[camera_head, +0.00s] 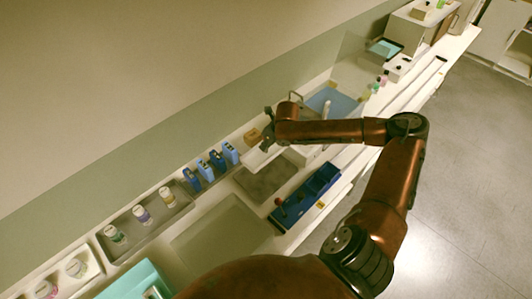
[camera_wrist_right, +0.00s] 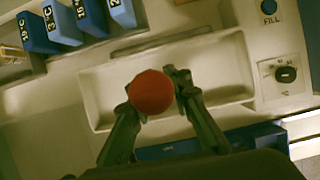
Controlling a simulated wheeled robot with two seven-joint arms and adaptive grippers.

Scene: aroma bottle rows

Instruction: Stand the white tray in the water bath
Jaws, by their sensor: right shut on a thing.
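My right gripper (camera_head: 268,143) is over the back of the counter. In the right wrist view its fingers (camera_wrist_right: 154,90) are shut around a red ball-shaped knob (camera_wrist_right: 151,92). The white tray (camera_wrist_right: 100,95), a shallow rimmed rectangle, shows directly below the knob; whether the knob joins it is hidden. In the head view a white strip, apparently the tray (camera_head: 259,160), lies under the gripper, beside a dark grey rectangular basin (camera_head: 262,184) that looks like the water bath. The arm hides part of this area. My left gripper is not in view.
Blue labelled blocks (camera_head: 215,161) stand left of the basin, also in the wrist view (camera_wrist_right: 88,15). A panel with a dial (camera_wrist_right: 286,75) is right of the tray. Lidded jars (camera_head: 142,214) stand farther left.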

